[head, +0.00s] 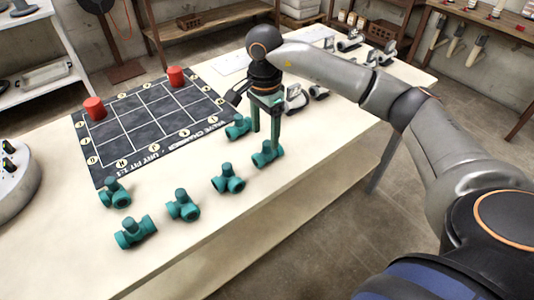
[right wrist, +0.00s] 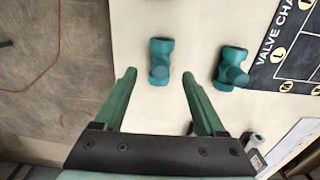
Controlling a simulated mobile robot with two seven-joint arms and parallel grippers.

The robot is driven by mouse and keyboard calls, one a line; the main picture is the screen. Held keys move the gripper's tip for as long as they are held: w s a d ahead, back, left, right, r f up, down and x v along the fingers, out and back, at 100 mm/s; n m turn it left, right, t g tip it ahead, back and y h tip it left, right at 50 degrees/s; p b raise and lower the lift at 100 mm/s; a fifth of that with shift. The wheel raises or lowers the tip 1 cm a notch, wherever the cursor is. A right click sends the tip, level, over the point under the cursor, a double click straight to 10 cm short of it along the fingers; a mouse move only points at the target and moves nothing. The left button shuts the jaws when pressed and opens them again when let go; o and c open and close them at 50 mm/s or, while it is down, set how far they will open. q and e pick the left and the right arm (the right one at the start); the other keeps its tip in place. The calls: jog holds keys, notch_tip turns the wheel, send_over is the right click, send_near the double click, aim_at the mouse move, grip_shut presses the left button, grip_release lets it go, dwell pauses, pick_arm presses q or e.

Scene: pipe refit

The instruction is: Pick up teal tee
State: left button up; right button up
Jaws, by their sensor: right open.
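Several teal tees lie on the pale table. In the head view one tee (head: 267,154) is just under my right gripper (head: 264,138), and another (head: 238,127) lies beside the mat edge to its left. Other tees (head: 228,178), (head: 183,205), (head: 135,231), (head: 115,192) lie toward the front left. In the right wrist view the right gripper (right wrist: 158,76) is open, its green fingers on either side of a tee (right wrist: 160,61) that shows in the gap near the tips. I cannot tell whether they touch it. A second tee (right wrist: 231,68) is outside the right finger. My left gripper is not in view.
Grey metal fittings (head: 296,98) lie behind the right gripper. The table's front strip is clear. Shelves (head: 205,35) stand along the back wall.

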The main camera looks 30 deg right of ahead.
aim_at(268, 142)
jog(key=f, duration=0.7)
jog(key=shift+w+d+f, duration=0.1)
jog(key=shift+d, duration=0.3)
jog(key=shift+c, duration=0.4)
grip_shut()
